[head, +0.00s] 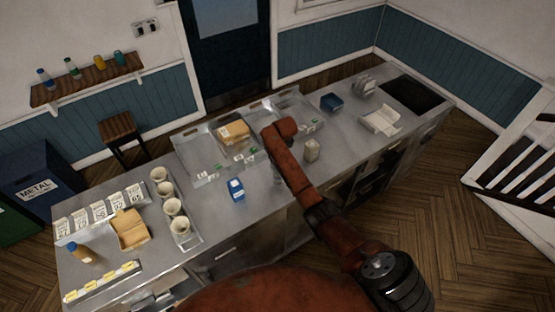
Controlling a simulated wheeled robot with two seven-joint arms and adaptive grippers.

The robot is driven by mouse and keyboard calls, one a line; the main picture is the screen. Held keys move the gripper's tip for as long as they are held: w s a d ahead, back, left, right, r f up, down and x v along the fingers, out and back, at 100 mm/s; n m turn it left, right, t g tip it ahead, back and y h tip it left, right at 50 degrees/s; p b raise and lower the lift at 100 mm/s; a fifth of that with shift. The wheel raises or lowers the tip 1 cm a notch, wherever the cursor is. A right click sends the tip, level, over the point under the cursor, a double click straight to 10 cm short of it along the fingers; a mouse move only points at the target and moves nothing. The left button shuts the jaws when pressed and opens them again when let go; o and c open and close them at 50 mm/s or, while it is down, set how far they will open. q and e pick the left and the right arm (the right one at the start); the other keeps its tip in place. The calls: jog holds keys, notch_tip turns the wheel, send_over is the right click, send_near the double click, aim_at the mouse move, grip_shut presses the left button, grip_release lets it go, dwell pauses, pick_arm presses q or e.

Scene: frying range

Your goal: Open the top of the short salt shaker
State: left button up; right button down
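No object can be told for sure as the short salt shaker at this size. A small pale container with a greyish top (312,151) stands upright on the steel counter, just right of my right arm. A blue container with a white label (236,190) stands left of the arm. My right arm reaches in from the lower right over the counter. Its gripper (277,178) seems to point down at the arm's far end, between these two containers, mostly hidden by the arm and too small to read. My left gripper is not in view.
Trays with a brown-topped box (233,131) line the counter's back. Several cups (171,207) stand in a rack at left, near an open carton (130,229) and an orange bottle (79,253). A white open box (380,120) lies at right. Bare counter surrounds the blue container.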

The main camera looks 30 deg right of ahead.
jog(key=shift+w+f+g, duration=0.15)
jog(key=shift+w+g, duration=0.05)
jog(key=shift+g, duration=0.2)
dwell(0.3)
jog(key=c, duration=1.9)
grip_release()
jog(key=shift+w, duration=0.1)
jog(key=v, duration=1.2)
